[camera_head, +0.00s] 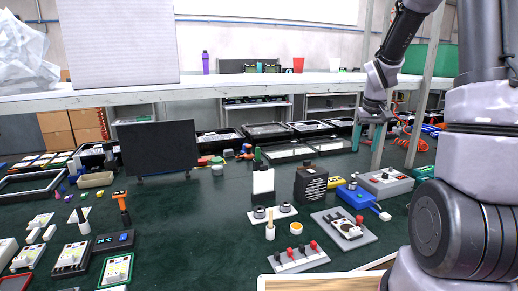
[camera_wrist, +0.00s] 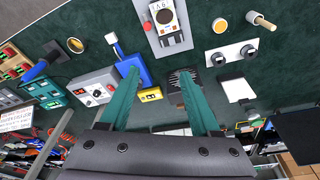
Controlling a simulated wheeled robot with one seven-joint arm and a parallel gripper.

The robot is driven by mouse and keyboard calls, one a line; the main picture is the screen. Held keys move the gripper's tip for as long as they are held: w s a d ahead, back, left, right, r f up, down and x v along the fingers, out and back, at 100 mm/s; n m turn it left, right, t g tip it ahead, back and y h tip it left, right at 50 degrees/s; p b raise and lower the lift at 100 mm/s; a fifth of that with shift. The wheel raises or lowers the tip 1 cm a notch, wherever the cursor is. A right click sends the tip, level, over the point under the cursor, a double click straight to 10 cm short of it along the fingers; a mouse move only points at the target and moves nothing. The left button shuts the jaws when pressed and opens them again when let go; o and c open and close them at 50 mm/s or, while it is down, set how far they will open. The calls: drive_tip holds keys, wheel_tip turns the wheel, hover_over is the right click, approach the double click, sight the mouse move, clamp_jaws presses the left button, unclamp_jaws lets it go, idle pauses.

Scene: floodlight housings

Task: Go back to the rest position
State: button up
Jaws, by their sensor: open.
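My gripper (camera_head: 377,132) hangs at the right of the head view, above the far right part of the dark green table (camera_head: 220,210). In the wrist view my gripper (camera_wrist: 158,90) shows two teal fingers spread wide apart, with nothing held between them. Below and beyond the fingers are a blue device (camera_head: 356,196) and a black box with a striped face (camera_head: 310,184). The fingers appear clear of both. My arm rises along the right side of the head view.
A grey plate with a white device (camera_head: 345,229), a strip with red and dark knobs (camera_head: 298,257) and a grey box with a red button (camera_head: 385,181) stand nearby. A black panel (camera_head: 160,148) stands at the left. A white shelf (camera_head: 250,85) spans the back. Open table lies left of centre.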

drive_tip(key=s+a+r+m+t, duration=0.1)
drive_tip(key=s+a+r, duration=0.2)
drive_tip(key=s+r, duration=0.3)
drive_tip(key=s+a+r+m+t+y, duration=0.1)
drive_tip(key=s+a+r, duration=0.3)
drive_tip(key=s, duration=0.5)
drive_tip(key=s+a+r+m+t+y, duration=0.1)
drive_tip(key=s+a+r+t, duration=0.2)
drive_tip(key=s+r, duration=0.5)
drive_tip(key=shift+s+a+r, duration=0.25)
drive_tip(key=shift+s+r, duration=0.05)
drive_tip(key=shift+r, duration=0.15)
